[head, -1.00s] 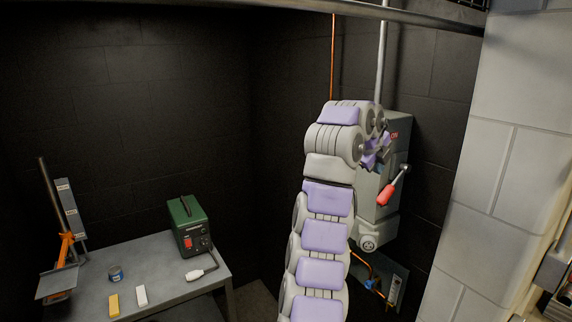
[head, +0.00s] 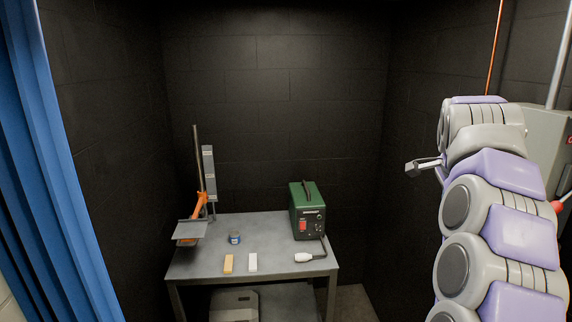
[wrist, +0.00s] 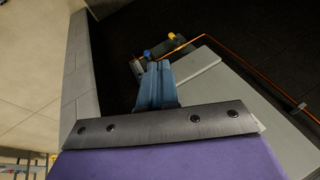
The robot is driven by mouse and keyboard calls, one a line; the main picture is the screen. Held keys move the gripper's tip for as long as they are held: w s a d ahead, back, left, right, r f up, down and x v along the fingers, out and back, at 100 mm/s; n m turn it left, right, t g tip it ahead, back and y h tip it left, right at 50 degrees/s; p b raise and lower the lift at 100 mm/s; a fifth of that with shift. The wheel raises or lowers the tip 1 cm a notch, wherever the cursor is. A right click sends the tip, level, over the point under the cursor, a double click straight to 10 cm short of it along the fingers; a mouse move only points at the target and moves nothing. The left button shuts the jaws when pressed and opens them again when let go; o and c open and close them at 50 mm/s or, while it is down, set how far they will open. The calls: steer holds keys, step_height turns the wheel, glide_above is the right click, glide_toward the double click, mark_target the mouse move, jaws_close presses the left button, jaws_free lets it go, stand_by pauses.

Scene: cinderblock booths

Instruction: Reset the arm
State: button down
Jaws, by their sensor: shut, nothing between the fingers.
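My arm rises on the right side of the head view, bent over at its top. My gripper (head: 426,166) sticks out to the left of the arm's upper end, shut and empty. It is in free air in front of the dark wall, apart from the table. In the wrist view, the bluish gripper fingers (wrist: 157,88) point away from the camera, with a grey box (wrist: 195,66) and an orange cable (wrist: 240,60) beyond them.
A grey table (head: 206,264) holds a green machine (head: 307,212), an orange stand (head: 199,207), a small can (head: 235,238), a yellow block (head: 229,264) and a white block (head: 253,262). A blue curtain (head: 60,170) hangs at left. A grey wall box (head: 548,140) is partly behind my arm.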

steer(key=s+a+f+n+g+y+b, duration=0.1)
steer(key=s+a+f+n+b, duration=0.1)
steer(key=s+a+f+n, duration=0.5)
steer(key=s+a+f+n+y+b, duration=0.1)
steer(key=s+a+f+n+b, duration=0.2)
steer(key=a, duration=0.6)
steer(key=s+a+f+n+g+b, duration=0.2)
steer(key=s+a+f+n+b, duration=0.1)
steer(key=s+f, duration=1)
steer(key=s+a+f+n+g+y+b, duration=0.1)
steer(key=s+a+f+n+b, duration=0.3)
steer(key=s+f, duration=0.9)
steer(key=s+a+n+g, duration=0.1)
steer(key=s+a+n, duration=0.1)
steer(key=s, duration=0.3)
steer(key=shift+a+g, duration=0.35)
steer(key=shift+g, duration=0.05)
steer(key=shift+a, duration=0.1)
